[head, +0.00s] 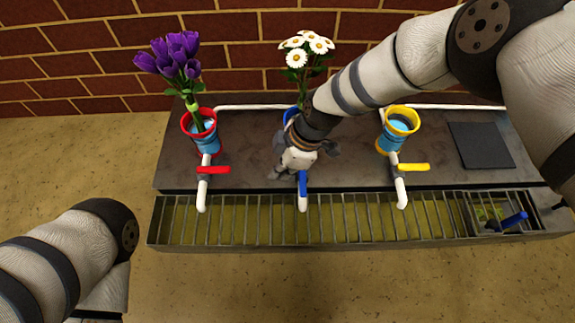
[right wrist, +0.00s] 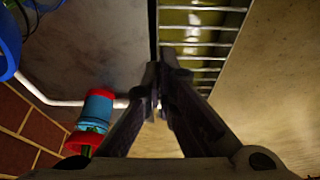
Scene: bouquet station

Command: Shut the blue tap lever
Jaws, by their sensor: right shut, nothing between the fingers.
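The blue tap lever (head: 303,184) sits on the middle white pipe and points along it, toward the front, in the head view. My right gripper (head: 281,171) is shut and empty, low over the counter just left of the blue lever; I cannot tell whether they touch. In the right wrist view its closed fingers (right wrist: 157,92) point down past the counter edge, and the blue lever is not recognisable there. The blue vase (head: 289,113) behind is mostly hidden by my right arm. My left gripper is outside the view; only its arm shows.
The red lever (head: 213,170) and yellow lever (head: 413,167) lie crosswise on their pipes. A red-rimmed vase (head: 207,143) holds purple flowers; a yellow-rimmed vase (head: 390,140) has no flowers. White daisies (head: 297,60) stand at the back. A slatted drain (head: 240,220) runs along the front.

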